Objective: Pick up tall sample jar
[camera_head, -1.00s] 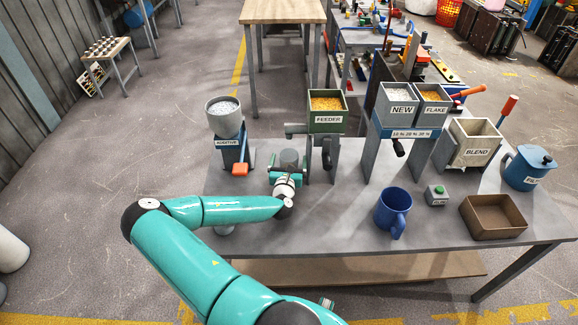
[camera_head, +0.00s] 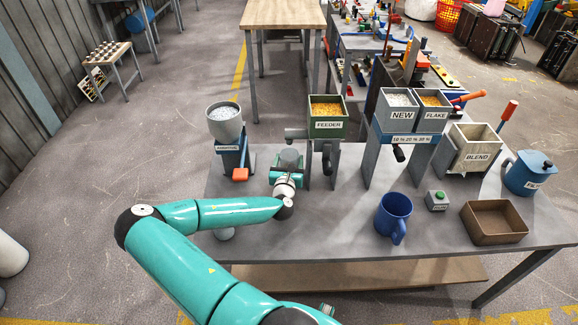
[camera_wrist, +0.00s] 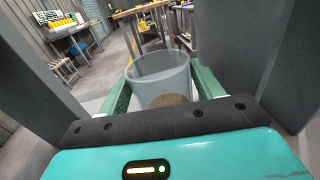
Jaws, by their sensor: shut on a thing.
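The tall sample jar (camera_wrist: 160,78) is a clear grey cylinder with an open top and something brownish low inside it. In the wrist view it stands upright between the two green fingers of my gripper (camera_wrist: 163,88), which is shut on it. In the head view the jar (camera_head: 290,158) shows as a grey top, with my gripper (camera_head: 287,175) around it, between the additive dispenser and the feeder. The jar's base is hidden, so I cannot tell whether it touches the table.
The additive dispenser (camera_head: 225,123) stands left of the jar, and the feeder (camera_head: 327,128) stands close on the right. A blue mug (camera_head: 393,214), a green-button box (camera_head: 437,200) and a brown tray (camera_head: 494,222) are further right. The grey table (camera_head: 330,228) is clear in front.

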